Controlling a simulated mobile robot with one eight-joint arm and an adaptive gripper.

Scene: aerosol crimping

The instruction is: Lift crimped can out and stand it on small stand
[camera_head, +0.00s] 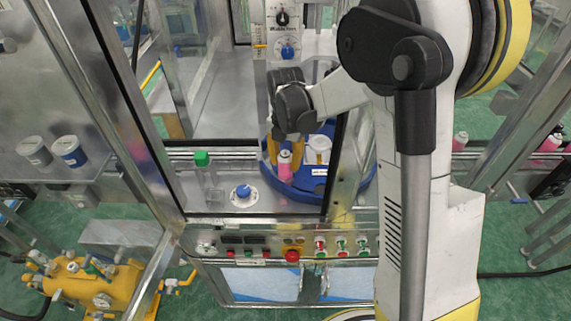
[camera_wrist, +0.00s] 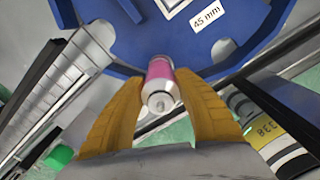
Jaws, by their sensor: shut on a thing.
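A pink can with a silver-white top (camera_head: 285,166) is at the front of the blue turntable (camera_head: 300,191). My gripper (camera_head: 285,150) has its yellow fingers on either side of the can's upper part. In the wrist view, my gripper (camera_wrist: 165,103) is shut on the can (camera_wrist: 160,87), whose domed top faces the camera. The can looks about upright; I cannot tell whether its base touches the blue surface. I cannot pick out the small stand with certainty.
Metal frame posts (camera_head: 115,120) and a front control panel (camera_head: 290,246) bound the space.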

